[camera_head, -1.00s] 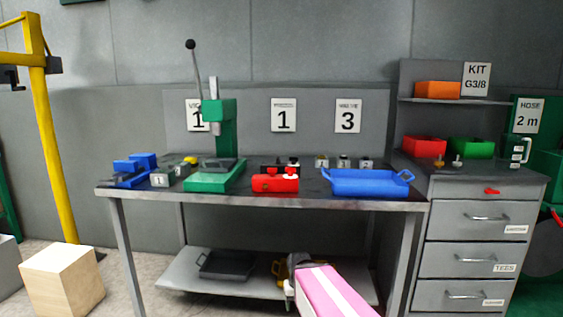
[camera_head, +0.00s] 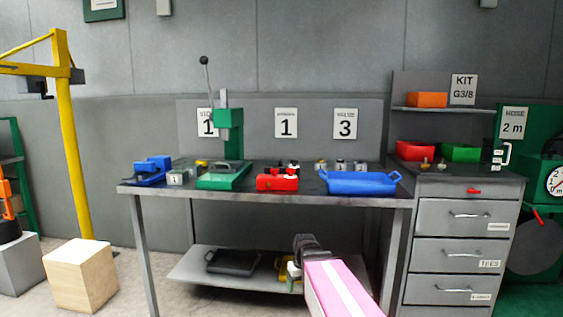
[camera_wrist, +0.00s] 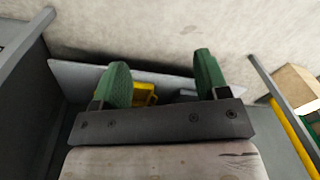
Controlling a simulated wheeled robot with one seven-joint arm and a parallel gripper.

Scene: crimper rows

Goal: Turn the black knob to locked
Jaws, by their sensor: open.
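I cannot make out a black knob for certain. Small dark parts (camera_head: 284,166) show behind the red block (camera_head: 277,183) on the workbench (camera_head: 265,199), too small to read as a knob or its setting. My gripper shows in the wrist view (camera_wrist: 163,78) with its two green fingers wide apart and nothing between them. In the head view my pink arm reaches in front of the bench, its end below the bench top. The fingers are hard to make out there.
A green press (camera_head: 228,150) and a blue tray (camera_head: 362,183) stand on the bench. A lower shelf (camera_head: 195,268) holds a dark tray (camera_head: 232,262) and a yellow item. A drawer cabinet (camera_head: 461,194) stands right, a wooden block (camera_head: 86,276) left. Floor shows between block and bench.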

